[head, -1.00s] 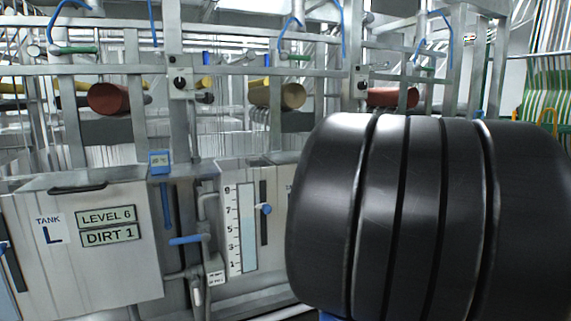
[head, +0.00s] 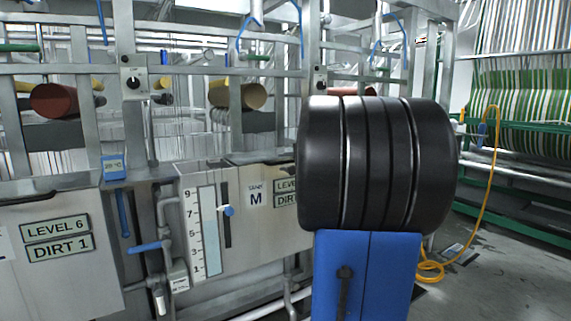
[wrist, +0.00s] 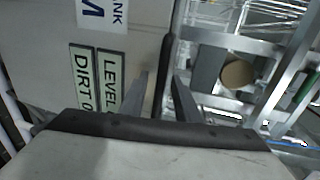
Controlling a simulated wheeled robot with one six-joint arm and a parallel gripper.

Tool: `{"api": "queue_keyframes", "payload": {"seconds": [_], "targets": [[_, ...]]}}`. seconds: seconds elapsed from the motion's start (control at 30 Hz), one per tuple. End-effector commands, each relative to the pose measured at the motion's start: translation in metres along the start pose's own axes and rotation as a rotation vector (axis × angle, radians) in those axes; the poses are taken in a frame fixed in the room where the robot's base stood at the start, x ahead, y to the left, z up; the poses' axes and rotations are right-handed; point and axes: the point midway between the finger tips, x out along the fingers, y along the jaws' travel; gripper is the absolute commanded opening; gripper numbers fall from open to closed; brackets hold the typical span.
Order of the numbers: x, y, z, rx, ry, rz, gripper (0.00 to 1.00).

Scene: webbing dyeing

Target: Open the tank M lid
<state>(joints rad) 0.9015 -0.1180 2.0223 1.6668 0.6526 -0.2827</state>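Tank M (head: 240,235) is a grey metal tank with a white "TANK M" label (head: 256,193) in the head view. Its lid (head: 245,159) lies along the top and looks closed; the right part is hidden behind my black arm. In the sideways wrist view, the tank front (wrist: 130,45) is at left with "LEVEL" and "DIRT 0" plates (wrist: 95,80). A black lid handle (wrist: 166,70) runs along the tank's upper edge. My gripper (wrist: 161,76) is open, its two grey fingers apart with the handle appearing between them. Contact cannot be told. The head view hides my gripper.
Tank L's front (head: 50,260) with "LEVEL 6" and "DIRT 1" is at left. A blue-handled valve and pipes (head: 150,247) stand between the tanks. Metal frames and rollers (head: 238,95) rise behind.

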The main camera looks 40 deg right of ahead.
Motion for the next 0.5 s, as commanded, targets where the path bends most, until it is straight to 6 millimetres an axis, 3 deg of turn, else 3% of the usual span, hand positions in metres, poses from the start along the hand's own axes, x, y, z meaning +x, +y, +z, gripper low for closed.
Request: {"api": "queue_keyframes", "payload": {"seconds": [0.1, 0.23, 0.5], "targets": [[-0.0002, 0.0000, -0.0001, 0.000, 0.000, 0.000, 0.29], [-0.0003, 0.0001, -0.0001, 0.000, 0.000, 0.000, 0.00], [-0.0005, -0.0005, -0.0001, 0.000, 0.000, 0.003, 0.00]]}}
